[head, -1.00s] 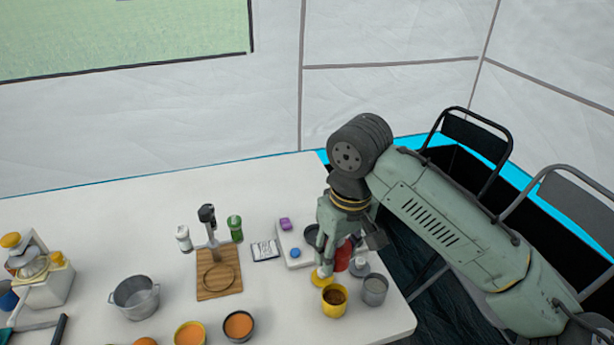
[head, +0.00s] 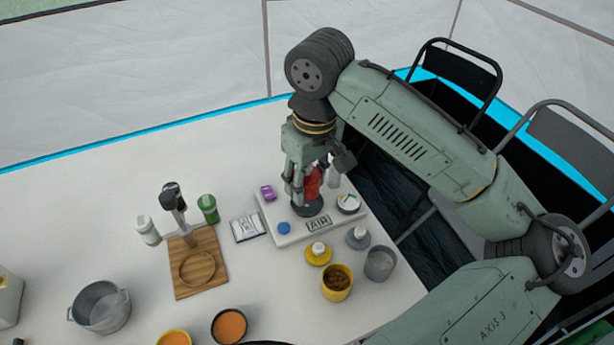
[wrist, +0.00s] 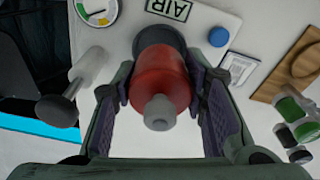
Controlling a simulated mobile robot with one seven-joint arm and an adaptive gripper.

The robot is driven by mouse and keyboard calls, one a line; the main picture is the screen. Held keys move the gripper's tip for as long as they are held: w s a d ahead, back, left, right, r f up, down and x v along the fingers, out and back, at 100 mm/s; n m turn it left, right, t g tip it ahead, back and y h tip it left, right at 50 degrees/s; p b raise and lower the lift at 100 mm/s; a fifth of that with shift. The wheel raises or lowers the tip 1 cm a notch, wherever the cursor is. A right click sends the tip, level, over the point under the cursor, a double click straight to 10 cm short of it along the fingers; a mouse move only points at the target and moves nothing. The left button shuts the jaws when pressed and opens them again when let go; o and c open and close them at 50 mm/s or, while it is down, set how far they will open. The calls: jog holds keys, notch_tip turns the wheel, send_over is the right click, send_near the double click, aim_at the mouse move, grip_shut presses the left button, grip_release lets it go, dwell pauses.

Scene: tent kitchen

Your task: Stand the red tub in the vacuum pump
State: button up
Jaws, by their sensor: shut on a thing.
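The red tub (head: 312,183) has a grey cap and is held upright between the two fingers of my gripper (wrist: 160,75); it also shows in the wrist view (wrist: 165,75). The vacuum pump (head: 288,238) is a white slab with an "AIR" label, a gauge, a blue button and a round black seat (head: 305,209). The tub is over the black seat, which also shows in the wrist view (wrist: 158,36). The tub's lower end overlaps the seat in view. I cannot tell whether it touches. My gripper also shows in the head view (head: 302,192).
A yellow capped tub (head: 318,256), a grey capped tub (head: 358,238), a yellow cup (head: 337,284) and a grey cup (head: 380,264) stand in front of the pump. A white card (head: 247,228) and wooden stand (head: 198,267) lie left. A pale cylinder (wrist: 88,68) rises beside my gripper.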

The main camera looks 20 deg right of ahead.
aim_at(308, 192)
jog(key=shift+f+b, duration=1.1)
jog(key=shift+f, duration=0.5)
jog(key=shift+r+p, duration=0.1)
jog(key=shift+p, duration=0.35)
dwell(0.4)
jog(key=shift+r+p, duration=0.7)
jog(key=shift+p, duration=0.1)
dwell(0.6)
jog(key=shift+f+b, duration=0.35)
jog(key=shift+f, duration=0.5)
dwell(0.4)
jog(key=shift+r, duration=0.25)
jog(key=shift+r+p, duration=0.6)
jog(key=shift+p, duration=0.25)
